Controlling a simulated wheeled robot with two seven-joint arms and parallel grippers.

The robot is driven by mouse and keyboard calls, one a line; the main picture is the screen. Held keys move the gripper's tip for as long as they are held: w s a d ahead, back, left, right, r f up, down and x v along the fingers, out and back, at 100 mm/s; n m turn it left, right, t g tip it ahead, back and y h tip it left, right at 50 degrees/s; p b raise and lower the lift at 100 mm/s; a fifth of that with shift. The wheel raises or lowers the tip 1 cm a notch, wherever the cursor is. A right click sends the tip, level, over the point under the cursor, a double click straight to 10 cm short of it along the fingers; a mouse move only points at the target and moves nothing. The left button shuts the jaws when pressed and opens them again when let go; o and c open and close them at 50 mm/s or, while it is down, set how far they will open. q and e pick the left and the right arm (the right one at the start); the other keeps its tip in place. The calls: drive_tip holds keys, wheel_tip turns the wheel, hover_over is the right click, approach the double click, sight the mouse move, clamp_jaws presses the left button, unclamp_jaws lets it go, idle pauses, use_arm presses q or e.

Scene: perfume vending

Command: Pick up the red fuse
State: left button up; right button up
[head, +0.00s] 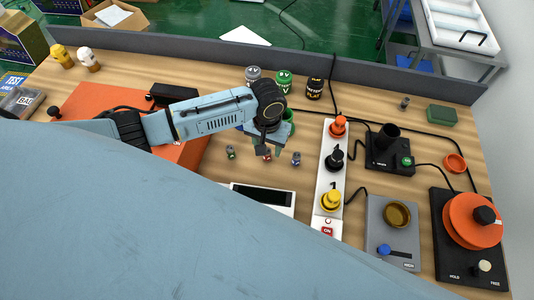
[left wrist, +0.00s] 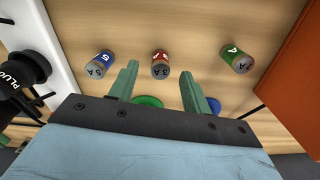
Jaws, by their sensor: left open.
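The red fuse (left wrist: 160,64) stands on the wooden table, marked 3A. My left gripper (left wrist: 158,82) is open, with its two green fingers pointing toward the red fuse and nothing held between them. In the head view the red fuse (head: 267,157) shows only partly, just below the left gripper (head: 266,143). A blue fuse (left wrist: 101,64) is on one side of it and a green fuse (left wrist: 237,58) on the other. In the head view the green fuse (head: 230,152) is left and the blue fuse (head: 296,158) right. My right gripper is not in view.
A white strip with colored plugs (head: 331,180) stands right of the fuses. An orange-red case (head: 180,150) lies to the left, partly behind my arm. A white box with a dark screen (head: 262,197) is in front. Several round jars (head: 284,80) stand behind.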

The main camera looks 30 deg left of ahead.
use_arm(q)
wheel_tip(320, 180, down, 4)
drive_tip(key=shift+w+r, duration=0.1)
drive_tip(key=shift+r, duration=0.05)
clamp_jaws()
wheel_tip(320, 180, up, 10)
drive_tip(key=shift+r, duration=0.1)
idle(0.7)
